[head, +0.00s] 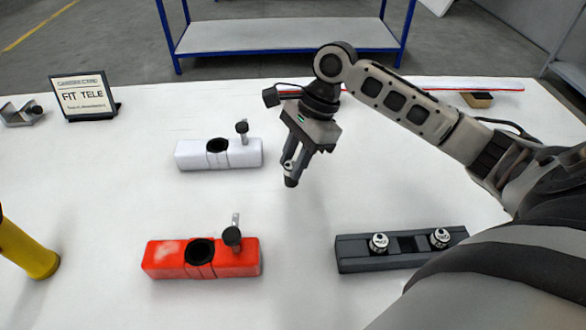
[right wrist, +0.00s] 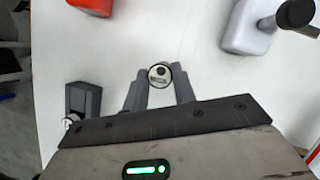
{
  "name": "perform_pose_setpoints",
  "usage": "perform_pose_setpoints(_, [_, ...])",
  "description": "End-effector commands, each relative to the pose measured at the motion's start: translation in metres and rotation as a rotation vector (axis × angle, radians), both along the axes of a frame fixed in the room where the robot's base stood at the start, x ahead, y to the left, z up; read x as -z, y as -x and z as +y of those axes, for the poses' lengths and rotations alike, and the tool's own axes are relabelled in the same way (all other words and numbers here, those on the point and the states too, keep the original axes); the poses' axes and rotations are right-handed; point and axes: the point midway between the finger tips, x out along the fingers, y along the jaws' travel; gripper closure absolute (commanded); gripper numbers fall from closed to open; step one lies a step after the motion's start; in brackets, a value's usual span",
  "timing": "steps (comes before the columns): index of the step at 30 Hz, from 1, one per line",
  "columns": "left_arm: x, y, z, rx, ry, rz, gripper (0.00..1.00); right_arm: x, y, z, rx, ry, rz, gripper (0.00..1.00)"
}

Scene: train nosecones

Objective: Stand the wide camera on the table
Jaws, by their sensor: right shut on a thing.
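My right gripper (head: 291,166) points down over the middle of the table (head: 300,285), right of the white block. It is shut on a small camera with a dark body, which shows only partly between the fingers in the head view. In the right wrist view the round pale top of the camera (right wrist: 160,75) faces up between the two fingers, with lettering too small to read. The camera looks about upright. I cannot tell whether its lower end touches the table. My left gripper is not in view.
A dark rack (head: 350,257) holds two cameras (head: 378,243) (head: 439,238) with an empty slot between. A white block (head: 190,155) and a red block (head: 165,258) have round openings and knobs. A "FIT TELE" card (head: 84,97) and yellow cylinder (head: 28,250) stand left.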

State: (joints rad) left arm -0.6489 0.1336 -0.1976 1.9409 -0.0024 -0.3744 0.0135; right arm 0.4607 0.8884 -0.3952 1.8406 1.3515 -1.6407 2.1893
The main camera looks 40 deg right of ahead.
Motion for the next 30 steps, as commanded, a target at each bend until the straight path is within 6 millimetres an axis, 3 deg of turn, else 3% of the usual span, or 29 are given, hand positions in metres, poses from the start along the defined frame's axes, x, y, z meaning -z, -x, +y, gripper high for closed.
perform_pose_setpoints(8, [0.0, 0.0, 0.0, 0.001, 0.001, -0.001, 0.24, 0.017, -0.013, -0.007, 0.001, -0.002, -0.001, 0.98])
perform_pose_setpoints(14, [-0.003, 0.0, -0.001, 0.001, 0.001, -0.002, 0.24, 0.044, -0.011, -0.007, 0.001, -0.001, 0.001, 0.98])
perform_pose_setpoints(25, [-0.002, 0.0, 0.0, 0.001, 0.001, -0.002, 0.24, 0.049, -0.012, -0.007, 0.0, -0.001, -0.001, 0.98])
perform_pose_setpoints(26, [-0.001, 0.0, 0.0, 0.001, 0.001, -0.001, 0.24, 0.049, -0.012, -0.007, 0.0, -0.001, -0.001, 0.65])
perform_pose_setpoints(27, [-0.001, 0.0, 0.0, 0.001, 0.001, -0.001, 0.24, 0.049, -0.012, -0.007, 0.0, -0.001, -0.001, 0.54])
perform_pose_setpoints(30, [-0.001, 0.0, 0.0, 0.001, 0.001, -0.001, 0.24, 0.048, -0.012, -0.007, 0.0, -0.001, -0.001, 0.52])
